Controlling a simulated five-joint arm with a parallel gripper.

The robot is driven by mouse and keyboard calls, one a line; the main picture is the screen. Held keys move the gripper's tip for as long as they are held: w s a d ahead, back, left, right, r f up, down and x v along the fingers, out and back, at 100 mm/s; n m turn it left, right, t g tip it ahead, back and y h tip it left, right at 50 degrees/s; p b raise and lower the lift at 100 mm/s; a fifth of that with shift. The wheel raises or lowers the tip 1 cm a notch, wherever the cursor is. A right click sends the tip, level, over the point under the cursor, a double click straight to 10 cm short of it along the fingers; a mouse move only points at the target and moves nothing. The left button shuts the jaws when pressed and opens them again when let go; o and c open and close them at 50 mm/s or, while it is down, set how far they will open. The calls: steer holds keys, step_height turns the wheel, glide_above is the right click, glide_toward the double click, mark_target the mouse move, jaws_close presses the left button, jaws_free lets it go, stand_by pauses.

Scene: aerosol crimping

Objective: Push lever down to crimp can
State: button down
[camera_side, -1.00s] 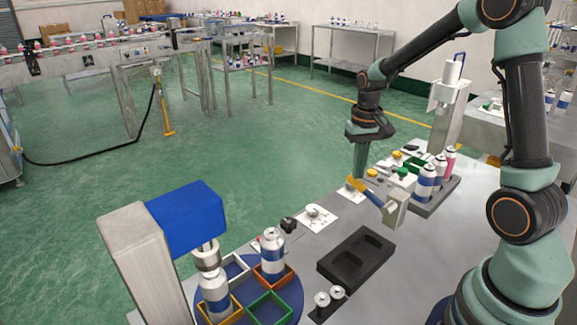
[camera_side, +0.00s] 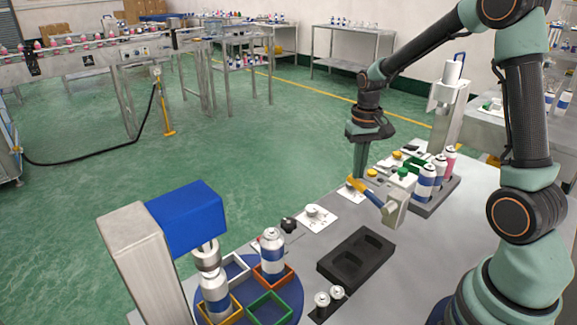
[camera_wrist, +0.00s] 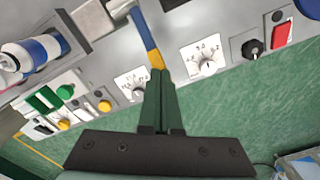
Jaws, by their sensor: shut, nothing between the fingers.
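The lever (camera_side: 362,190) has a yellow end and a blue shaft and slopes down to the right into a pale box on the bench. It also shows in the wrist view (camera_wrist: 148,42). My gripper (camera_side: 360,174) points down with its green fingers shut and empty, its tips at the yellow end. In the wrist view the fingertips (camera_wrist: 160,72) overlap that end; I cannot tell whether they touch it. A blue-and-white can (camera_side: 215,298) stands upright in the yellow holder, under the metal crimping head (camera_side: 207,257).
A blue turntable (camera_side: 238,315) carries the coloured holders, with another can (camera_side: 271,252) in the orange one. A black tray (camera_side: 356,257) lies on the bench. Several cans (camera_side: 427,182) stand in a rack to the right. Dials (camera_wrist: 206,62), a black knob (camera_wrist: 251,48) and a red switch (camera_wrist: 282,38) line the panel.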

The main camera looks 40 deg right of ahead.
mark_target(358, 181)
steer(key=shift+s+f, duration=0.1)
steer(key=shift+f, duration=2.7)
stand_by(0.4)
stand_by(0.5)
steer(key=shift+r, duration=3)
step_height(358, 181, up, 9)
steer(key=s+a+r+n+t, duration=0.3)
steer(key=s+a+n+t, duration=0.2)
steer(key=s+a, duration=0.4)
steer(key=a+n, duration=0.1)
steer(key=a, duration=0.3)
steer(key=shift+a+r+t, duration=0.15)
steer(key=shift+a+t, duration=0.1)
steer(key=shift+t, duration=0.05)
